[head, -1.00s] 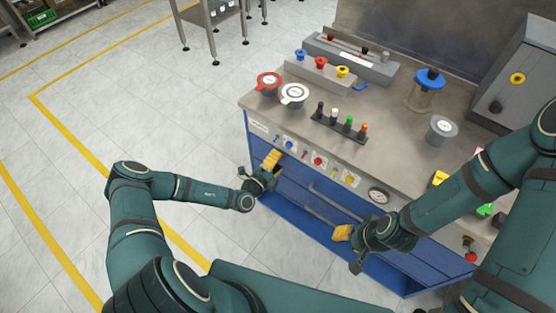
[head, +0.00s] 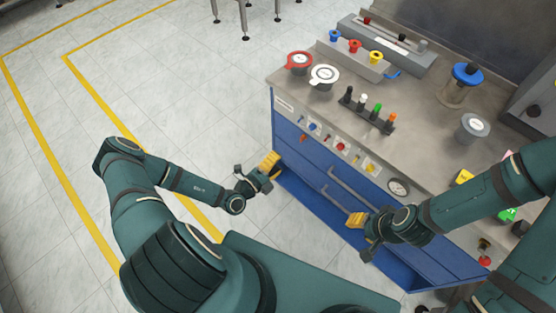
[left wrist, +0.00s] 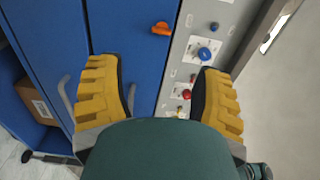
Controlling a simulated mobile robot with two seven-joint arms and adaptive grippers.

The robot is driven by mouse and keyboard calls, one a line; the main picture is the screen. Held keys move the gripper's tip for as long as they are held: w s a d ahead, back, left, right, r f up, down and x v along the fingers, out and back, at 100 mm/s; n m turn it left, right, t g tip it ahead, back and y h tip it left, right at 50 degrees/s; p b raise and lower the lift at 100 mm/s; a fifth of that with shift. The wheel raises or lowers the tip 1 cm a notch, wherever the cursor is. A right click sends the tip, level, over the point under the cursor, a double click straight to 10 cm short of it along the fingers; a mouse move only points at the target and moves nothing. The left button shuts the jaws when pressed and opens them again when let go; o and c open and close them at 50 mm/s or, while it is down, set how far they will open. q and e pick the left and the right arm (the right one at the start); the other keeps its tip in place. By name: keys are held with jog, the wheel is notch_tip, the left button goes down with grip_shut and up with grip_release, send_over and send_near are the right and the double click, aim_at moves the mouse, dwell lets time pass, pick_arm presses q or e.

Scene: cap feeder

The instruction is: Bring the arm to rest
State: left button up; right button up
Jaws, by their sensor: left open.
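My left gripper (head: 268,168) hangs open and empty in front of the left end of the blue bench front (head: 300,160), below the worktop. In the left wrist view its two yellow fingers stand wide apart (left wrist: 157,88), with blue panel and the grey button strip (left wrist: 192,70) behind them and nothing between them. My right gripper (head: 357,222) is in front of the bench's lower front, near a drawer handle. Its yellow fingers show from the side, so its opening cannot be told.
The worktop (head: 415,100) carries a red-rimmed container (head: 299,62), a white-lidded one (head: 323,76), a rack of several coloured pegs (head: 368,110) and a blue-lidded jar (head: 462,82). Drawer handles (head: 350,185) stick out of the front. Floor to the left (head: 150,80) is clear.

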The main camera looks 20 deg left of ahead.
dwell(0.3)
pick_arm(q)
jog(key=s+d+r+m+g+h, duration=0.3)
jog(key=s+d+m+g+h, duration=0.6)
jog(key=d+m+g, duration=0.6)
jog(key=s+m+g+y, duration=0.5)
jog(key=s+m, duration=0.4)
jog(key=m, duration=0.8)
jog(key=w+a+r+m+t+y, duration=0.3)
jog(key=w+a+m+t+y, duration=0.1)
jog(key=m, duration=1.2)
jog(key=shift+w+r+t+y, duration=0.35)
jog(key=shift+w+y, duration=0.15)
jog(key=shift+y, duration=0.6)
